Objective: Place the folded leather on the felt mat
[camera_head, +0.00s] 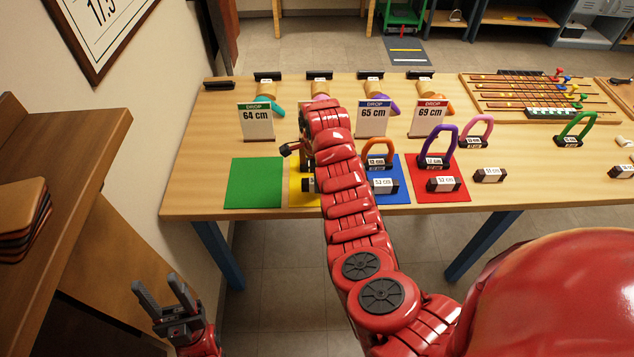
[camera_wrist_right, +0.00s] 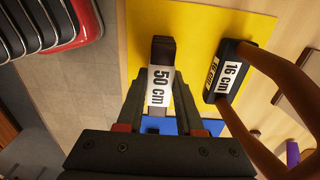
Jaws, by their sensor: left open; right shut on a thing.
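My right gripper (camera_wrist_right: 160,112) is shut on a dark folded leather (camera_wrist_right: 162,50) with a white "50 cm" label. The right wrist view shows it over the yellow felt mat (camera_wrist_right: 215,25); I cannot tell whether it touches the mat. In the head view my right arm hides most of the yellow mat (camera_head: 296,196) and the gripper. Other folded leathers labelled "52 cm" lie on the blue mat (camera_head: 398,196) and the red mat (camera_head: 455,195). The green mat (camera_head: 254,183) is bare. My left gripper (camera_head: 163,290) is open and empty at lower left, off the table.
A block labelled "16 cm" (camera_wrist_right: 228,72) with a brown loop stands beside the held leather. Drop signs (camera_head: 256,122) stand behind the mats. Purple (camera_head: 437,143) and pink (camera_head: 477,127) loops stand to the right. A wooden shelf (camera_head: 60,150) with stacked brown pads (camera_head: 24,205) is at left.

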